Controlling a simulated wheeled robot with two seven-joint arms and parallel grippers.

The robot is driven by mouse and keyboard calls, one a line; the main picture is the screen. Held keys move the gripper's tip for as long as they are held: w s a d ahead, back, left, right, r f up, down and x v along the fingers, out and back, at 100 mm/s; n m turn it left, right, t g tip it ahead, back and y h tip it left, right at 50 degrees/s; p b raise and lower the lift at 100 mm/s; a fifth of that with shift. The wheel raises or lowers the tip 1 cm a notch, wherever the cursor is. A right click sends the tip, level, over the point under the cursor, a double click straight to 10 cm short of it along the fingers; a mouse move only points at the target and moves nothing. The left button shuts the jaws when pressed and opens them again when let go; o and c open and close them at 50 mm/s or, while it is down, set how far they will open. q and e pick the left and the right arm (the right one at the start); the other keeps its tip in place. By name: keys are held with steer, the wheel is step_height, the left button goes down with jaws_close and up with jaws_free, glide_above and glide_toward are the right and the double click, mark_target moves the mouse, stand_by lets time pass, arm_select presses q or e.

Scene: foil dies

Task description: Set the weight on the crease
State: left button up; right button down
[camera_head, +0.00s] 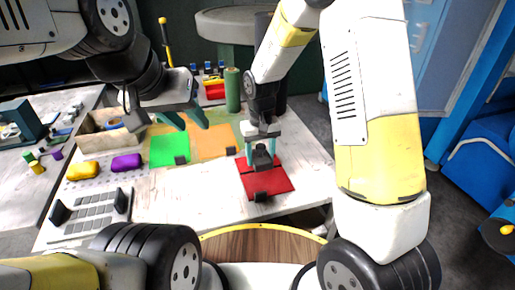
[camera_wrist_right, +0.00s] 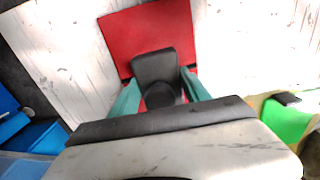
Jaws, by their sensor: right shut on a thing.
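My right gripper (camera_head: 262,155) has teal fingers and is shut on a dark weight (camera_head: 262,160). The weight is over the red sheet (camera_head: 281,184); I cannot tell whether it touches the sheet. In the right wrist view the weight (camera_wrist_right: 155,68) sits between the fingers and overlaps the near edge of the red sheet (camera_wrist_right: 150,28). My left gripper (camera_head: 192,123) is open and empty above the green sheet (camera_head: 165,151).
An orange sheet (camera_head: 208,145) lies beside the green one, each with a dark block on it. Yellow (camera_head: 83,170) and purple (camera_head: 126,163) pieces, a bin (camera_head: 100,140) and a dark-ended rack (camera_head: 95,212) are at left. A green cylinder (camera_head: 233,90) stands behind. The front middle tabletop is clear.

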mark_target(261, 162)
steer(key=shift+w+d, duration=0.1)
steer(key=shift+w, duration=0.35)
steer(key=shift+w+f, duration=0.1)
steer(key=shift+f, duration=1.65)
steer(key=shift+f, duration=0.1)
steer(key=c, duration=0.5)
jaws_free()
steer(key=shift+f, duration=0.1)
